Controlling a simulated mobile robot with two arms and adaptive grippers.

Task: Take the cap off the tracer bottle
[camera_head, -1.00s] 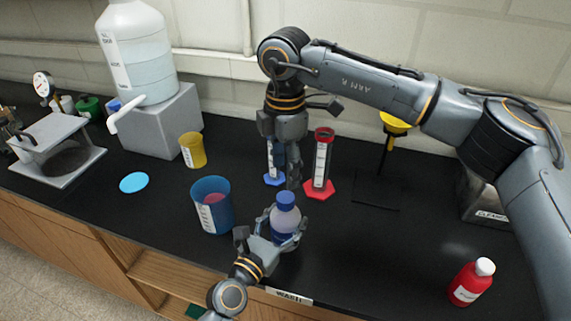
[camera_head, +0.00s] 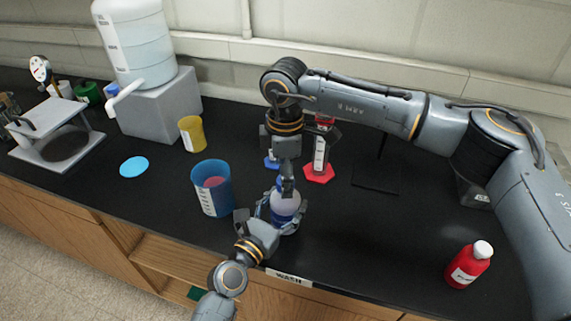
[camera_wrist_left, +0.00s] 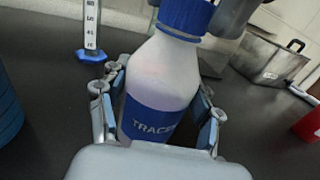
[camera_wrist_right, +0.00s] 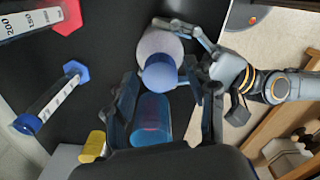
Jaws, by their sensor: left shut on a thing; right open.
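The tracer bottle (camera_head: 287,208) stands upright near the counter's front edge, pale with a blue label that reads TRACER in the left wrist view (camera_wrist_left: 150,118). My left gripper (camera_head: 273,212) is shut around its body. Its blue cap (camera_wrist_left: 187,15) is on the neck, cut by the top edge of the left wrist view. My right gripper (camera_head: 288,186) is over the bottle, pointing down, and hides most of the cap in the head view. In the right wrist view its open fingers (camera_wrist_right: 168,84) are on either side of the cap (camera_wrist_right: 160,71), with no clear contact.
A blue beaker (camera_head: 204,196) stands just left of the bottle. Red-based (camera_head: 319,172) and blue-based (camera_head: 271,163) cylinders stand behind. A red bottle with a white cap (camera_head: 469,266) stands at the right. A WASH label (camera_head: 289,276) is on the front edge. The counter's right middle is clear.

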